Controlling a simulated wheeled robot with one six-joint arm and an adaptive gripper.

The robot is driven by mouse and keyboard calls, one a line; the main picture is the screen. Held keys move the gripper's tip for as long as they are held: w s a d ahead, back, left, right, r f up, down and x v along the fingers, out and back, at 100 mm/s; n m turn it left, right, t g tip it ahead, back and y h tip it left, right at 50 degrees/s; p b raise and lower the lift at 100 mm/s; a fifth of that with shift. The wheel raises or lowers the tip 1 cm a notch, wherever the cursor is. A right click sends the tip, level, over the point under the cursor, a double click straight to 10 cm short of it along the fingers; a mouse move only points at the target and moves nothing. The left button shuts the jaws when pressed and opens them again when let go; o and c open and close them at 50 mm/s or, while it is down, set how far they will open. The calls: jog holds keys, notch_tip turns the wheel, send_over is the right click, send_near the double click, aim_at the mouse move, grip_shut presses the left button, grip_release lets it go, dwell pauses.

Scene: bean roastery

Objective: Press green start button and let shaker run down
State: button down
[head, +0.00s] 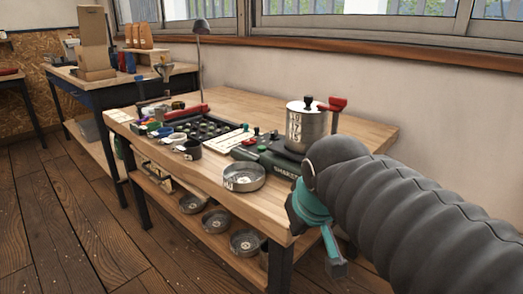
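The shaker (283,171), a dark green base with white lettering reading "SHAKE…", stands on the right part of the wooden bench. A steel sieve stack (307,128) with a dark knob on its lid sits on it, with a red clamp or handle at its upper right. Small green and red knobs show near the base's left end; I cannot tell which is the start button. My gripper (334,266), teal and grey, hangs pointing down off the bench's front right corner, apart from the shaker. Its fingers overlap, so their opening cannot be told.
A shallow steel sieve pan (244,178) sits at the bench's front edge, left of the shaker. A black tray (203,129), cups and a lamp (201,28) stand further left. More pans lie on the lower shelf (172,200). The bench's back right is clear.

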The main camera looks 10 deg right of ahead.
jog(key=w+r+n+t+b, duration=0.1)
jog(key=w+r, duration=0.3)
jog(key=w, duration=0.4)
jog(key=w+r+n+b, duration=0.1)
jog(key=w+r+n, duration=0.1)
jog(key=w+r, duration=0.5)
notch_tip(320, 180, up, 3)
jog(key=n+t+h+b, duration=0.2)
send_over(261, 148)
jog(key=shift+f, duration=0.15)
jog(key=shift+f, duration=0.1)
notch_tip(261, 148, down, 7)
jog(key=b, duration=0.6)
jog(key=shift+b, duration=0.4)
jog(key=shift+f+b, duration=0.55)
jog(key=shift+f, duration=0.3)
jog(key=shift+f, duration=0.1)
jog(key=shift+f, duration=0.3)
